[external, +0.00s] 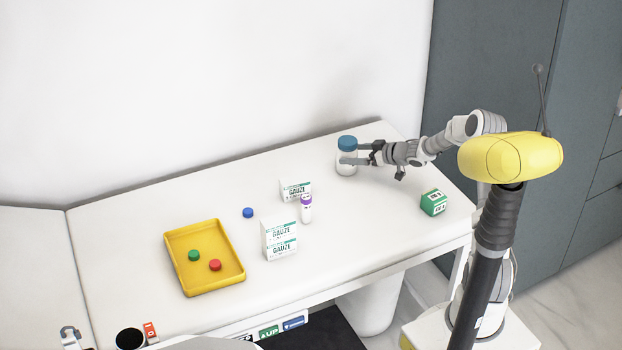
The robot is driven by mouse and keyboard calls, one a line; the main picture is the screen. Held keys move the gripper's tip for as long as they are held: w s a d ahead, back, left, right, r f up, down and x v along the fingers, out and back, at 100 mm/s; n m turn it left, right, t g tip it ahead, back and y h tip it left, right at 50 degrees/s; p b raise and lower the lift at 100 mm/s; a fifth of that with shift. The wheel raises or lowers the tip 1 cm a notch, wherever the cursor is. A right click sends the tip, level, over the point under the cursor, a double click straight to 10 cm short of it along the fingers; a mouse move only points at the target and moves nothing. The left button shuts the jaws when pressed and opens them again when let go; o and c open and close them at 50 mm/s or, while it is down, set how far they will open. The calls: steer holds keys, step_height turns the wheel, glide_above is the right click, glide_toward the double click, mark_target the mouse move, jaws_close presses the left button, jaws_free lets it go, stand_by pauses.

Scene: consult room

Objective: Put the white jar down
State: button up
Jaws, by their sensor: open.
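The white jar (346,164) has a blue lid and stands upright near the far right end of the white couch top (400,215). My gripper (357,154) reaches in from the right at the jar's height. Its fingers are open, with the jar at or between their tips. I cannot tell whether either finger touches the jar. The jar's base appears to be on the surface.
Two gauze boxes (279,239) (293,188) and a purple-capped tube (306,209) stand mid-surface. A blue cap (248,212) lies left of them. A yellow tray (240,279) holds green and red caps. A green cube (433,203) sits right.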

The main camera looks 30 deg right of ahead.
mark_target(354, 154)
steer(key=p+v, duration=0.1)
steer(key=v, duration=0.5)
step_height(354, 154, up, 13)
steer(key=s+d+m+h+b, duration=0.1)
steer(key=s+h, duration=0.1)
steer(key=h, duration=0.4)
steer(key=s+r+m+g+h+b, duration=0.1)
steer(key=s+r+m+h, duration=0.25)
steer(key=s+r, duration=0.75)
steer(key=s+a+f+m+g+y+p, duration=0.1)
steer(key=s+a+f+g, duration=0.15)
steer(key=s, duration=0.75)
steer(key=s+a+f+g+y+p, duration=0.1)
steer(key=s+a, duration=0.3)
steer(key=s, duration=0.6)
steer(key=s+a+f+m+g+y+p, duration=0.1)
steer(key=s+a+g, duration=0.15)
steer(key=s, duration=0.75)
step_height(354, 154, up, 17)
steer(key=p, duration=1.6)
steer(key=shift+w+a+t+p, duration=0.3)
steer(key=shift+w+t+p, duration=0.05)
steer(key=shift+w+t, duration=0.05)
